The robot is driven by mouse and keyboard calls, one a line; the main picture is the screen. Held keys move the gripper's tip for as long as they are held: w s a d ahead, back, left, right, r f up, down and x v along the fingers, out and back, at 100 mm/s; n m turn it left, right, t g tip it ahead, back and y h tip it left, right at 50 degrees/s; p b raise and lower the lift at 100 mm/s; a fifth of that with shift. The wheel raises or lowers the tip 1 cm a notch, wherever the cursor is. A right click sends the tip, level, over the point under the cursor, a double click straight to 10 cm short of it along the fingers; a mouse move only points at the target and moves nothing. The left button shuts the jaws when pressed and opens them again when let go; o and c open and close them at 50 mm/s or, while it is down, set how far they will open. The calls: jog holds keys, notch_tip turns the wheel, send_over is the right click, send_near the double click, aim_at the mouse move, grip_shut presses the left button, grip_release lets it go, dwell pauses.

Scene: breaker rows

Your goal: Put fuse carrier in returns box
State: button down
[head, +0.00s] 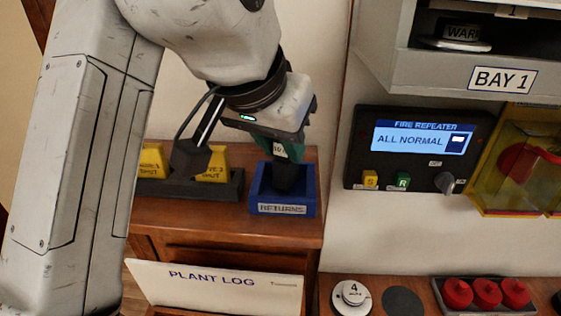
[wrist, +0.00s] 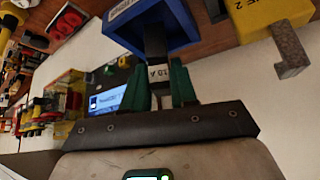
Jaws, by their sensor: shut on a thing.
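My gripper (head: 282,150) has green fingers and points down over the blue returns box (head: 282,209). It is shut on the fuse carrier (head: 287,178), a dark block with a white rating label. The carrier hangs upright, with its lower part within the box opening. I cannot tell whether it touches the box floor. In the wrist view the carrier (wrist: 155,45) sits between the green fingers (wrist: 158,90), its far end inside the blue box (wrist: 183,40).
Yellow blocks (head: 213,166) stand in a dark rack left of the box on the wooden shelf. The fire repeater panel (head: 418,150) is on the wall to the right. A plant log board (head: 220,285) is below, and red buttons (head: 486,293) sit at lower right.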

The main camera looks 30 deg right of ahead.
jog(key=shift+f, duration=0.65)
jog(key=shift+f, duration=0.15)
jog(key=c, duration=0.9)
grip_release()
jog(key=shift+s+a+r, duration=0.1)
jog(key=shift+a+r, duration=0.05)
jog(key=shift+r, duration=0.5)
jog(key=shift+p+v, duration=2.5)
jog(key=shift+v, duration=3.05)
jog(key=shift+a, duration=0.1)
